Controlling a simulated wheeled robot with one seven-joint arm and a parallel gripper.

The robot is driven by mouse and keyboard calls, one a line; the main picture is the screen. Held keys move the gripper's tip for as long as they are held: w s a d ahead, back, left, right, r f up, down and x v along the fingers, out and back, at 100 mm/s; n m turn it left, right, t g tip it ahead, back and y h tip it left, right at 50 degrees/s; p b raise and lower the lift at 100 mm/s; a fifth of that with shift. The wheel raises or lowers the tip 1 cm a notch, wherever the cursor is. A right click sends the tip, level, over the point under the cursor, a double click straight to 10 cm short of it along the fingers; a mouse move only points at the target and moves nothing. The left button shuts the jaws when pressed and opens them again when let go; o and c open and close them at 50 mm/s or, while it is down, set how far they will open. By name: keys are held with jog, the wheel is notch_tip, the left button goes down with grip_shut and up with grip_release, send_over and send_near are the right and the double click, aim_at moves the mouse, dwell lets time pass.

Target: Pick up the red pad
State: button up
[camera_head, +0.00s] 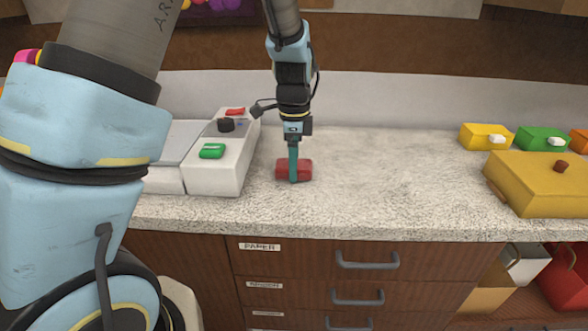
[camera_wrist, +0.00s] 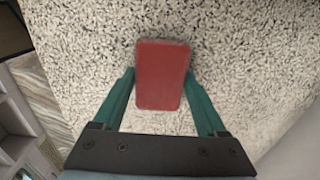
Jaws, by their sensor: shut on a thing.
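The red pad (camera_head: 305,170) is a small red block on the speckled counter, right of the white machine. My gripper (camera_head: 293,176) points straight down over it, with its teal fingers on the pad. In the wrist view the red pad (camera_wrist: 162,75) lies between the two teal fingertips of my gripper (camera_wrist: 160,78), one on each long side. The gripper is shut on the pad. The pad appears to be at counter level; I cannot tell whether it is lifted clear.
The white machine (camera_head: 222,170) with green and red buttons and a dark knob stands close on the left. A large yellow box (camera_head: 530,195) and small yellow (camera_head: 480,137) and green (camera_head: 535,138) boxes stand at right. The counter (camera_head: 400,185) between is clear. Drawers (camera_head: 350,262) are below.

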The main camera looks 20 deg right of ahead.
jog(key=c, duration=0.6)
jog(key=shift+o, duration=0.2)
jog(key=shift+r, duration=0.15)
notch_tip(320, 180, up, 10)
jog(key=b, duration=0.2)
